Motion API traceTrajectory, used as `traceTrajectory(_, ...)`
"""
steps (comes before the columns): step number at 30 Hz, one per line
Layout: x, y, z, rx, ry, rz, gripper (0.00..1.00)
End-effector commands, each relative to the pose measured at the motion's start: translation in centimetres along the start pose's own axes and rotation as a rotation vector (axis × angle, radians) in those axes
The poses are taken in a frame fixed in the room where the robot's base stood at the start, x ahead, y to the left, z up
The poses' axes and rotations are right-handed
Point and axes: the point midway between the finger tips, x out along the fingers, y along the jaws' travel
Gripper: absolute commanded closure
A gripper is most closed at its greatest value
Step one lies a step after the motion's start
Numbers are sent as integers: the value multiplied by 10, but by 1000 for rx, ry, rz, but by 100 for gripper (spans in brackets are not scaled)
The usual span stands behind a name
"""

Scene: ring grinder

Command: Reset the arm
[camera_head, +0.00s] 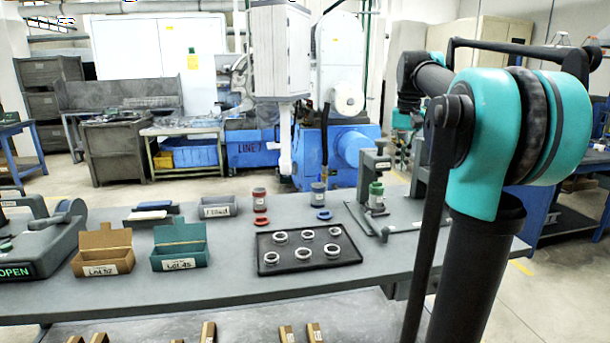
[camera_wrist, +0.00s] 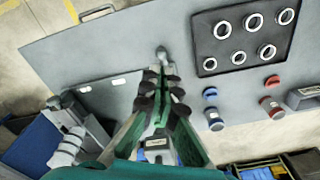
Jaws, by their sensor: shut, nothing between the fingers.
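My arm (camera_head: 485,150) stands on the right in the head view, folded up in front of the bench's right end. My gripper (camera_wrist: 161,75) shows in the wrist view, its dark-padded fingers together with nothing between them. It is above the grey bench top (camera_wrist: 130,50), apart from the parts there. In the head view I cannot make the fingers out clearly.
A black tray (camera_head: 263,240) with several metal rings is on the bench. The bench's front edge is clear.

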Motion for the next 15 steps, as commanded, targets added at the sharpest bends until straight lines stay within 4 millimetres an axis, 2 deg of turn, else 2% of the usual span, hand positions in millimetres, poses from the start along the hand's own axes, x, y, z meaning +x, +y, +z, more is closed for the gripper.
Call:
traceTrajectory(5, 52, -10, 22, -40, 42, -7, 100)
traceTrajectory(8, 95, -17, 44, -71, 76, -13, 100)
traceTrajectory(11, 141, -23, 74, -105, 114, -19, 100)
traceTrajectory(15, 205, -28, 124, -153, 169, -29, 100)
